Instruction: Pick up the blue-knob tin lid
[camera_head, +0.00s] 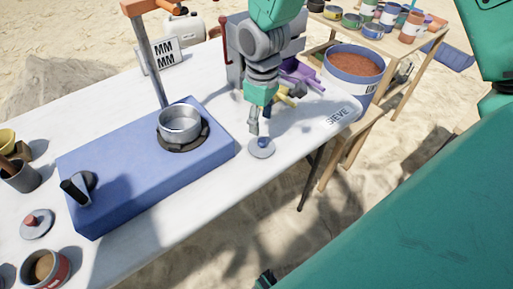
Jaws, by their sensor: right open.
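The blue-knob tin lid (262,149) is a small grey disc lying flat on the white table, right of the blue box. Its blue knob (264,142) stands up in the middle, partly covered by my fingers. My right gripper (260,128) points down from above, with its fingertips just over the knob. It is open; I cannot tell whether a finger touches the knob.
The blue box (105,180) carries a metal pot (180,122) and a black knob. A red-knob lid (37,223) lies at the left. Purple and yellow objects (300,77) are behind my gripper. A large bucket (352,66) stands at the right. The table's front edge is near the lid.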

